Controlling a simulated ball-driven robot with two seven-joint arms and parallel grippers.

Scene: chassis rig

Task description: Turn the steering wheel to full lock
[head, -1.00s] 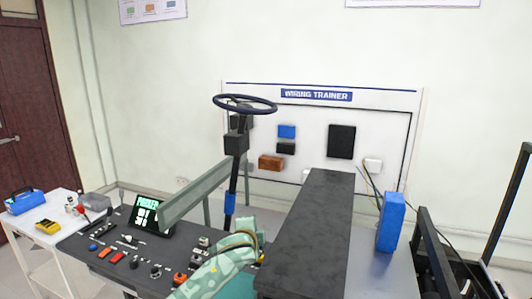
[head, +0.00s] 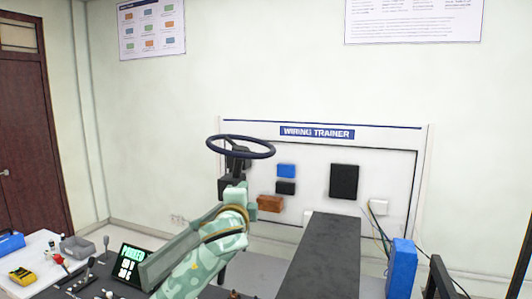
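The steering wheel (head: 262,156) is a dark ring, lying nearly flat on top of its column, left of the middle in the head view. A black box (head: 227,188) sits on the column below it. My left arm, mint green, reaches up from the bottom and hides much of the column. Its wrist ends just below the wheel. My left gripper (head: 238,160) appears as a dark shape at the wheel's hub; I cannot tell whether it touches the wheel or how its fingers stand. My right gripper is not in view.
A control console with a lit screen (head: 131,262) stands lower left, beside a white table (head: 40,246) with tools. A long dark bench top (head: 325,255) and a blue box (head: 401,268) are at right. The wiring trainer board (head: 425,165) stands behind.

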